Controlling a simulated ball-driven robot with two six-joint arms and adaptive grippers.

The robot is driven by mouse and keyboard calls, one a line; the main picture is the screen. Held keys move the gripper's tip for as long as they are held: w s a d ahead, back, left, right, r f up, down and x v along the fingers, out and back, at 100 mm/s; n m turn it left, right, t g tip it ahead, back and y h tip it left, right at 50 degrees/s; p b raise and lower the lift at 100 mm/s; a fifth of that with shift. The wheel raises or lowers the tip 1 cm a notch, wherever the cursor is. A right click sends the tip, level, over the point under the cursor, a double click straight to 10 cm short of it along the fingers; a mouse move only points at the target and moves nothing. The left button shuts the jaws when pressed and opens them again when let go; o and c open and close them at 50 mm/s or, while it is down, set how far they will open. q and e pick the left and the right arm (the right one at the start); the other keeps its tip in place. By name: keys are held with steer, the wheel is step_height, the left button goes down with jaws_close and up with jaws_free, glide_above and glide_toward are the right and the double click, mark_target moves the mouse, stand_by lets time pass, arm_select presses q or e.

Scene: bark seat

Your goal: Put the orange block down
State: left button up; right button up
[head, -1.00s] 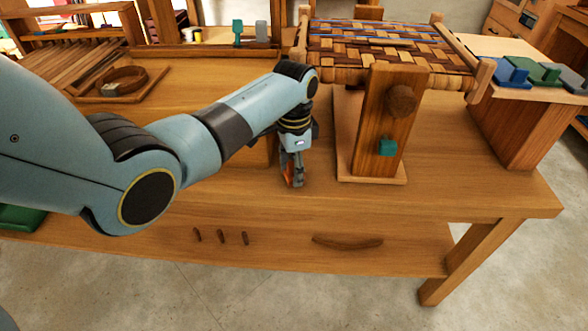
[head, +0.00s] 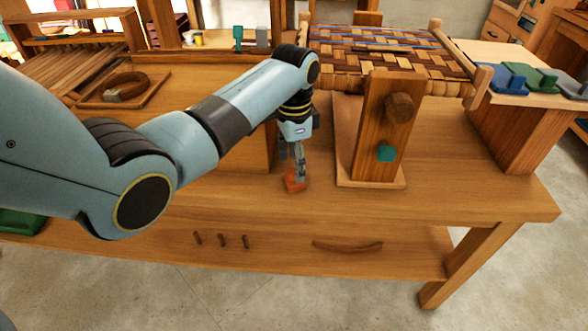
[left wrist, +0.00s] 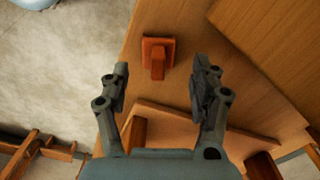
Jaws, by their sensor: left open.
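The orange block (head: 295,182) sits on the wooden table top, near its front edge and left of the woven seat's stand. It looks like a small square base with a raised part. In the left wrist view the orange block (left wrist: 157,55) lies just beyond the fingertips, between their lines and clear of both. My left gripper (head: 298,170) is right above the block in the head view, pointing down. In the wrist view the left gripper (left wrist: 160,80) is open with nothing between its fingers. My right gripper is not in view.
The stand (head: 376,135) of the woven seat (head: 390,55) rises just right of my left gripper. A wooden box (head: 215,95) stands to its left. Blue, green and grey blocks (head: 535,78) sit at the far right. The table front (head: 450,195) is bare right of the block.

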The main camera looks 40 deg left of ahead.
arm_select(q)
steer(key=shift+r, duration=1.8)
steer(key=shift+s+f, duration=0.1)
steer(key=s+d+f+n+t, duration=0.1)
steer(key=s+n, duration=0.1)
steer(key=s, duration=0.9)
steer(key=s+d+r+n+t, duration=0.1)
steer(key=s+r+n, duration=0.1)
steer(key=s+r, duration=0.35)
steer(key=s+d+r+n+t, duration=0.1)
steer(key=s+r+n, duration=0.15)
steer(key=s, duration=0.65)
steer(key=s+a+f+g+b, duration=0.1)
steer(key=s+f, duration=0.1)
steer(key=f, duration=1.3)
steer(key=s+a+f+b, duration=0.1)
steer(key=s+f+b, duration=0.1)
steer(key=f, duration=1.4)
steer(key=s+a+f+g+b, duration=0.1)
steer(key=s+f, duration=1.5)
steer(key=s, duration=0.1)
steer(key=shift+y+b, duration=0.35)
steer(key=shift+y, duration=0.05)
